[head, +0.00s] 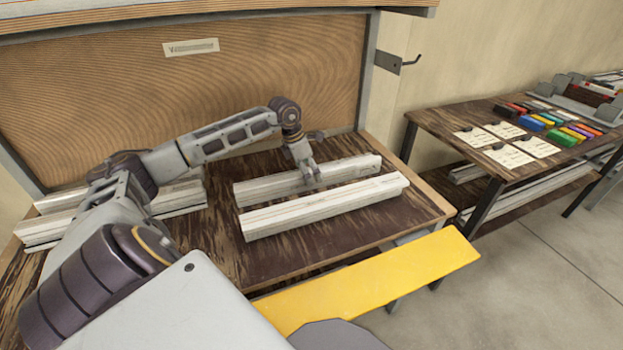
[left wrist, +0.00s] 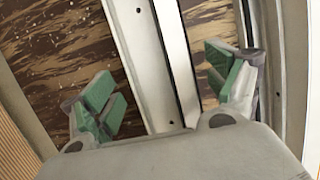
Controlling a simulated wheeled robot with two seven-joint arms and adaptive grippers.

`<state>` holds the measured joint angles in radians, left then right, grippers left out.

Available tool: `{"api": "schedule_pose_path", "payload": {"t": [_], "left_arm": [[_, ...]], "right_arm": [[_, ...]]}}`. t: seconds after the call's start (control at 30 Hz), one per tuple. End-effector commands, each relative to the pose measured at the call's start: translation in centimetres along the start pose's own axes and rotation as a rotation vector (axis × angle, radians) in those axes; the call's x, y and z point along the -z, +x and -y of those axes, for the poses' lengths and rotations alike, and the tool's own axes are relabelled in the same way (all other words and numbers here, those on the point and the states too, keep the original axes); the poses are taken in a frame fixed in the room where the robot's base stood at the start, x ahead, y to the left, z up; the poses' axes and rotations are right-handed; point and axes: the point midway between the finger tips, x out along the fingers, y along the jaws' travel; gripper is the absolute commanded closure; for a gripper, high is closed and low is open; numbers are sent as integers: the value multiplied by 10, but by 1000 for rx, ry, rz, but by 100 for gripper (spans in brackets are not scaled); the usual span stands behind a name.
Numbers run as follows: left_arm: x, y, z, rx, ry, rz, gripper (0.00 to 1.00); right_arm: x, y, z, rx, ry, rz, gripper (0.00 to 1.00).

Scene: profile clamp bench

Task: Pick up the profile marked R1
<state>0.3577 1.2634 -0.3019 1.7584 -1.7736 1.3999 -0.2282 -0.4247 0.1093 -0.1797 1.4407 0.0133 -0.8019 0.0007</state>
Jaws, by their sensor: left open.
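Two pale profiles lie side by side on the right half of the bench: a rear one (head: 265,187) and a front one (head: 322,207). No R1 marking is readable on either. My left gripper (head: 311,178) points down at the rear profile, near its middle. In the left wrist view the left gripper (left wrist: 165,88) is open, its green-padded fingers on either side of a pale profile (left wrist: 143,55). My right gripper is not in view.
More pale profiles (head: 45,231) lie on the bench's left side, partly behind my arm. A yellow board (head: 375,280) runs along the bench front. A wooden panel (head: 260,75) stands behind. A side table (head: 440,122) at right holds cards and coloured blocks.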

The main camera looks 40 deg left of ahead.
Motion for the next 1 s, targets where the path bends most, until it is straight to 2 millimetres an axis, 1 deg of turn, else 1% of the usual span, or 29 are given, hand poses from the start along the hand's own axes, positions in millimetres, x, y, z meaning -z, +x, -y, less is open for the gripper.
{"api": "schedule_pose_path", "payload": {"t": [0.03, 0.1, 0.23, 0.73, 0.77, 1.0], "left_arm": [[0, 6, 0, 1, 0, 0, 12], [0, 13, 0, 1, -1, 1, 12], [0, 19, 0, -1, -1, 1, 12], [0, 21, 0, -1, 0, 1, 12], [0, 21, 0, -1, 0, 1, 15], [0, 21, 0, -1, 0, 1, 46]], "right_arm": [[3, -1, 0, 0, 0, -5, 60], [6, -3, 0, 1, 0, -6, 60], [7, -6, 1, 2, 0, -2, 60], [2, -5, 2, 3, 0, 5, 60], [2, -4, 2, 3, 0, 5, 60], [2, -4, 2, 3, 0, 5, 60]]}}
